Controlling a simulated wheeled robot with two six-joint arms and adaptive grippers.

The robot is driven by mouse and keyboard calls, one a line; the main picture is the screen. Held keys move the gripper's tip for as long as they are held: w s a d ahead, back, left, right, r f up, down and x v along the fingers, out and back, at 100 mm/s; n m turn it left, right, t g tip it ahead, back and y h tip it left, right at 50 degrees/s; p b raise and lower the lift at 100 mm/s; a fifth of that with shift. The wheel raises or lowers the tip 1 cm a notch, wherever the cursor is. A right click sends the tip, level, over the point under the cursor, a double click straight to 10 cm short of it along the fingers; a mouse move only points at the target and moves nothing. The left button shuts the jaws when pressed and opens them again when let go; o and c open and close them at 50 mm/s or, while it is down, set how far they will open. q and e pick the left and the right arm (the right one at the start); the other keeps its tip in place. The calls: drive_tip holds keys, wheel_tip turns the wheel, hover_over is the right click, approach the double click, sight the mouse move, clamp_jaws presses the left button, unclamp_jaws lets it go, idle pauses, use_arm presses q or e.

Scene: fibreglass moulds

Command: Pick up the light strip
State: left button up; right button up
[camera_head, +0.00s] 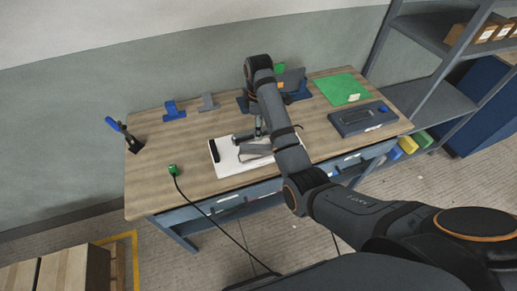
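A white board (226,170) lies on the wooden workbench near its front edge, with a short black bar (214,151) at its left side. I cannot tell for sure which thing is the light strip. My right arm comes in from the right and reaches over the bench. Its gripper (254,142) seems to be a grey shape low over the board, partly hidden by my arm. I cannot tell whether its fingers are open or touching anything. My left gripper is not in view.
On the workbench (150,186) are a black clamp-like tool (127,138), a green plug (173,170) with a black cable, blue and grey brackets (174,111), a green sheet (342,88) and a dark blue tray (361,118). Shelves (436,98) stand at the right.

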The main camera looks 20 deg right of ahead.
drive_tip(key=b, duration=0.5)
hover_over(259, 146)
drive_tip(key=f, duration=0.5)
drive_tip(key=shift+s+f, duration=0.2)
drive_tip(key=shift+s, duration=0.1)
drive_tip(key=shift+w+f+b, duration=0.1)
drive_tip(key=shift+f+b, duration=0.5)
drive_tip(key=shift+b, duration=0.1)
drive_tip(key=shift+f, duration=0.4)
wheel_tip(259, 146, down, 2)
drive_tip(key=shift+w+f+p, duration=0.15)
drive_tip(key=shift+f+p, duration=0.1)
drive_tip(key=shift+p, duration=0.35)
drive_tip(key=shift+f, duration=0.35)
clamp_jaws()
